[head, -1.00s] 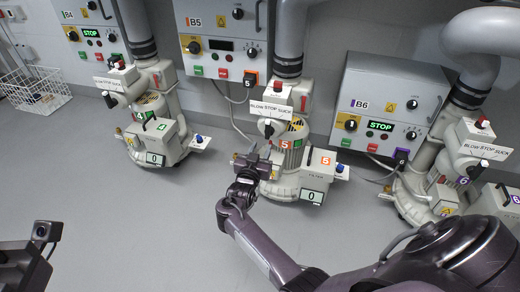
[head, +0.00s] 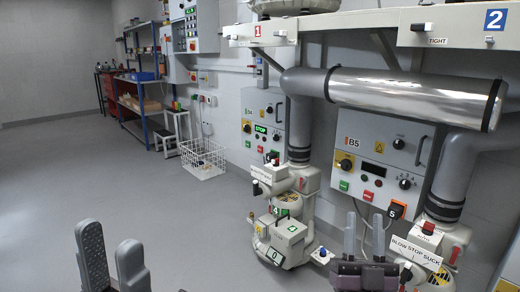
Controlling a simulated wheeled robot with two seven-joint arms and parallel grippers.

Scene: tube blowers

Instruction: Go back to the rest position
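My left gripper (head: 110,238) is at the lower left of the head view, its two grey fingers pointing up with a gap between them, nothing held. My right gripper (head: 364,222) is at the lower right, its fingers also upright and apart, empty. It appears in front of the space between blower 4 (head: 306,212) and blower 5 (head: 455,236), partly covering blower 5. I cannot tell its distance from them. Control box B4 (head: 264,106) shows a green STOP display; the display of control box B5 (head: 368,130) is dark.
A large metal pipe (head: 400,90) runs across the upper right under a white beam (head: 365,24). A white wire basket (head: 203,158) stands by the wall. Blue shelving (head: 125,100) and a step stool (head: 165,140) are farther back. The grey floor (head: 100,175) at left is open.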

